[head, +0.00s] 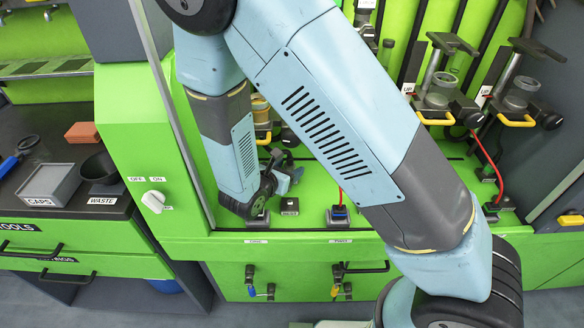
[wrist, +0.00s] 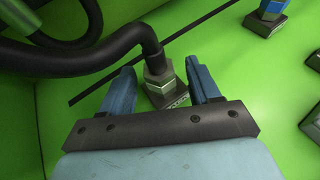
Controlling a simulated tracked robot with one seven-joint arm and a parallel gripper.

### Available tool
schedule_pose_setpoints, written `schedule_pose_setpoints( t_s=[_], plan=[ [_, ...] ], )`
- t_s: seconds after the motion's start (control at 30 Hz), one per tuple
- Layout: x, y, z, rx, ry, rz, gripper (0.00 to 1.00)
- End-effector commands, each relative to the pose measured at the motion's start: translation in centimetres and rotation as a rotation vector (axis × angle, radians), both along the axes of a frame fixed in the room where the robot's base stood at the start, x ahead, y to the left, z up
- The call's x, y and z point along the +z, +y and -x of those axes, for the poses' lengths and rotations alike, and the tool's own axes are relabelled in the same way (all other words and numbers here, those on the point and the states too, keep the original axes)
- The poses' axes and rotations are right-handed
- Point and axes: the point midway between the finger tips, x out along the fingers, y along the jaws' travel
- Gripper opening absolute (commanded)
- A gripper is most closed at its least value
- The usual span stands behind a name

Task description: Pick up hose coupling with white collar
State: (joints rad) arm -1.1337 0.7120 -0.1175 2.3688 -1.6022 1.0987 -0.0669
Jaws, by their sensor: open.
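The hose coupling (wrist: 159,80) shows in the wrist view as a pale whitish-grey hexagonal collar with a black hose bending out of its top. It sits on a dark square base with a small label, on the green bench surface. My gripper (wrist: 161,72) is open, with one blue finger to the left of the collar and one to the right. The collar lies between the fingers; I cannot tell whether either touches it. In the head view my gripper (head: 284,181) is low over the bench, partly behind my arm, and the coupling is not clearly visible there.
A blue coupling (wrist: 271,8) stands on another base at the upper right of the wrist view. The black hose (wrist: 75,58) loops across the upper left. Clamp stands (head: 437,85) are on the right. A grey caps bin (head: 50,185) and a waste cup (head: 100,168) are on the left counter.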

Motion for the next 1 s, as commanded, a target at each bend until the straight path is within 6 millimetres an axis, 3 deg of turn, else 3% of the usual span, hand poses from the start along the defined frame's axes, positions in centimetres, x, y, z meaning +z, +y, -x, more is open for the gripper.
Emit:
schedule_pose_setpoints(
  t_s=[0.2,0.47,1.0],
  plan=[
    [-0.8,-0.8,-1.7,-0.001,0.000,0.000,0.62],
    [-0.8,-0.9,-1.8,0.000,0.000,-0.001,0.61],
    [-0.8,-0.9,-1.8,0.000,0.000,-0.001,0.09]
  ],
)
